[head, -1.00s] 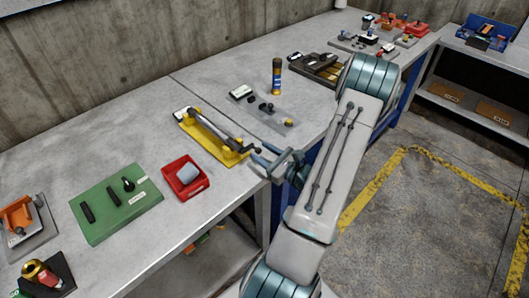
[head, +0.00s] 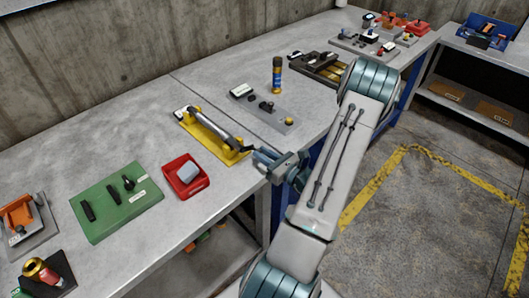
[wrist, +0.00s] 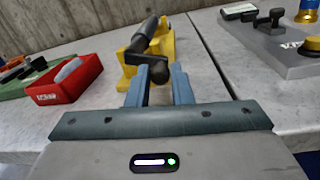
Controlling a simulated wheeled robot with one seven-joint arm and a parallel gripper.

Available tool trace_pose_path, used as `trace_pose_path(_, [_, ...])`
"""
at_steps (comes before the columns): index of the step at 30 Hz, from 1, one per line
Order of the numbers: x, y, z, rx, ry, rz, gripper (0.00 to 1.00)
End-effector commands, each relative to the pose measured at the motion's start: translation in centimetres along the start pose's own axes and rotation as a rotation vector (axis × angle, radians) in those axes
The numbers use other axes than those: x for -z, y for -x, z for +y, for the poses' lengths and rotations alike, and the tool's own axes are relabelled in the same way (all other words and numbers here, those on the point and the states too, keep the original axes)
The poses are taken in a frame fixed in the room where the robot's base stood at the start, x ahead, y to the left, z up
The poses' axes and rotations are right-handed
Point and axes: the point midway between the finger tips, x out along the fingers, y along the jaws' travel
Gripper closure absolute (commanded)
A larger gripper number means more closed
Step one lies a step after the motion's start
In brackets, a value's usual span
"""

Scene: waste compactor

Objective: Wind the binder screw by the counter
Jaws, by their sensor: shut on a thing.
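The binder screw (head: 214,128) is a dark grey cylinder lying along a yellow base (head: 237,155) on the bench. A small white plate (head: 181,113) is at its far end; any reading on it is too small to make out. A dark crank (wrist: 155,70) sits at its near end, facing my gripper. My gripper (head: 262,158) is at the bench's front edge, with its blue fingers (wrist: 158,88) shut on the crank's handle. The fingers partly hide the handle, and the crank hides part of the screw in the wrist view.
A red bin (head: 186,182) with a grey block stands left of the binder, beside a green board (head: 116,203).

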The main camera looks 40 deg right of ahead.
Motion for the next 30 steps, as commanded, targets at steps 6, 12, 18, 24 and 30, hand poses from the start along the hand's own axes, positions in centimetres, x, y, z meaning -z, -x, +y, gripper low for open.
trace_pose_path(6, [0.9,0.1,0.1,0.004,-0.185,-0.010,1.00])
trace_pose_path(12, [1.4,0.1,0.3,0.007,-0.327,-0.019,1.00])
trace_pose_path(18, [1.8,0.1,0.6,0.008,-0.426,-0.025,1.00])
trace_pose_path(24, [2.0,0.1,0.7,0.008,-0.476,-0.028,1.00])
trace_pose_path(30, [2.1,0.1,0.7,0.008,-0.490,-0.028,1.00])
